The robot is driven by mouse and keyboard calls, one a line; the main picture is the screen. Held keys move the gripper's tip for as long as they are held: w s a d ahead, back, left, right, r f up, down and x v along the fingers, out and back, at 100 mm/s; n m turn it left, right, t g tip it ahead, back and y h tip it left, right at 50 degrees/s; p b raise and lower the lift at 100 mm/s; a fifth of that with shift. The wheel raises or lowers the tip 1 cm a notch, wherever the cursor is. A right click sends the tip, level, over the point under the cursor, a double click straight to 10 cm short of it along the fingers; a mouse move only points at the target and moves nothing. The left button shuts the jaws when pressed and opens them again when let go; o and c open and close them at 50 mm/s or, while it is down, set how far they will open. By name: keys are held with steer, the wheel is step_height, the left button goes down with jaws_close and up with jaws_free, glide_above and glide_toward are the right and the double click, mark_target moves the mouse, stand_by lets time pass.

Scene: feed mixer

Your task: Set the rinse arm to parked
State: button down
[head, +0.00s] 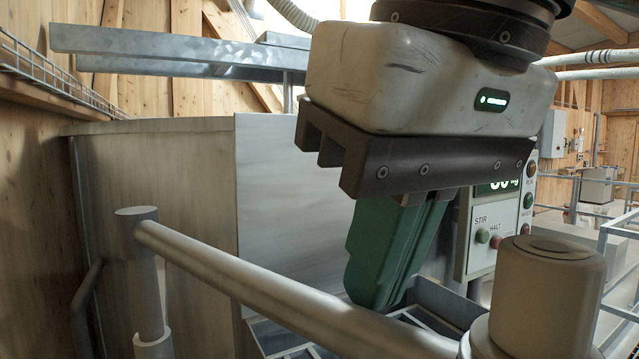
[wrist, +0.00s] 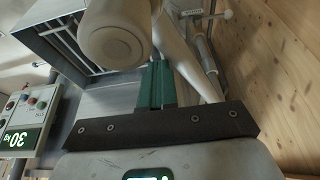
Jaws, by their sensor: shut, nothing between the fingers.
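The rinse arm (head: 290,300) is a long grey pipe. In the head view it slopes from a post with a flat cap (head: 136,215) at the left down to a thick round hub (head: 548,285) at the lower right. The wrist view shows the hub (wrist: 113,42) from above with the pipe (wrist: 178,55) beside it. My gripper (head: 372,300) has green fingers pressed together, pointing down with nothing between them. Their tips are close above the pipe in the head view; I cannot tell whether they touch it. In the wrist view the fingertips (wrist: 157,66) are between hub and pipe.
A control panel (head: 500,220) with a green weight display and buttons stands behind my gripper at the right. A curved tank wall (head: 180,180) and a flat metal sheet (head: 285,190) are behind the pipe. A grated metal hopper (wrist: 75,40) lies near the hub. A wooden wall (wrist: 275,80) is close by.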

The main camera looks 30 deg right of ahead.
mark_target(338, 317)
steer(key=shift+s+a, duration=0.3)
steer(key=shift+a, duration=0.45)
steer(key=shift+s+a, duration=0.3)
steer(key=shift+a, duration=0.45)
steer(key=p+v, duration=0.5)
steer(key=v, duration=0.2)
steer(key=shift+r, duration=0.2)
